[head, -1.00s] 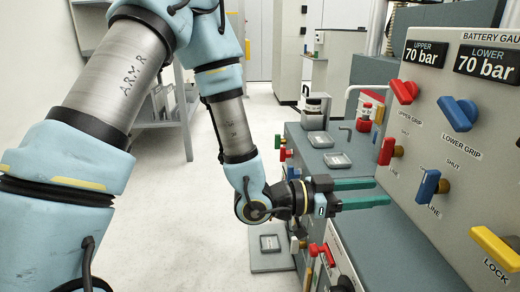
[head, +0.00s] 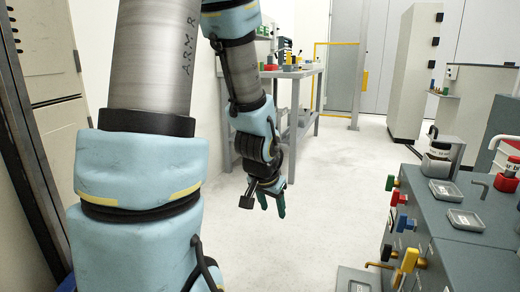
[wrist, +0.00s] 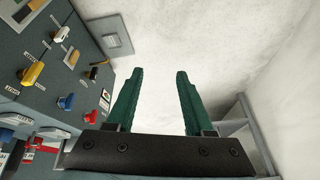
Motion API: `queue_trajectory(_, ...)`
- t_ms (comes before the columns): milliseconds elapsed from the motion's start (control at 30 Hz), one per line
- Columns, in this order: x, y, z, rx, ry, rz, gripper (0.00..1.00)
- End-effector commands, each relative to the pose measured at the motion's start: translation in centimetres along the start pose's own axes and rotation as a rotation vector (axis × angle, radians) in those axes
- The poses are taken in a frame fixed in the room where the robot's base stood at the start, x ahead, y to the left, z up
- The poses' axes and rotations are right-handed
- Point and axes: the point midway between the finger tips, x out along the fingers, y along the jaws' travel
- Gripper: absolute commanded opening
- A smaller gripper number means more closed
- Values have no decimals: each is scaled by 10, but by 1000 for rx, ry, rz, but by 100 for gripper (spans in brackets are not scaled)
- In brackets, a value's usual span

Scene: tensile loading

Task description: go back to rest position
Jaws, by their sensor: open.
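My gripper (head: 270,197) hangs at the end of my arm, pointing down over the pale floor in the middle of the head view. In the wrist view my gripper (wrist: 158,85) shows two green fingers, apart and parallel, with nothing between them. Bare floor shows behind the fingers. It is clear of the grey bench (head: 437,262), which stands to its right in the head view.
The bench carries trays (head: 445,191), a jar (head: 436,163) and coloured valve handles (head: 410,260) on its side. A grey table (head: 307,98) stands behind my gripper. A tall cabinet (head: 415,75) stands at the back. Floor (head: 335,200) between is clear.

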Motion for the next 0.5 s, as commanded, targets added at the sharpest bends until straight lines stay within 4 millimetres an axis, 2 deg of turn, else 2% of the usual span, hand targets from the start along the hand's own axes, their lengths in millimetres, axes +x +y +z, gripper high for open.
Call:
queue_trajectory(33,-12,-19,16,-90,-51,-30,52)
queue_trajectory(100,-27,-36,39,-208,-126,-53,52)
queue_trajectory(200,-48,-50,68,-364,-217,-64,52)
queue_trajectory(300,-69,-55,95,-516,-299,-56,52)
queue_trajectory(500,-112,-56,73,-499,-302,-54,52)
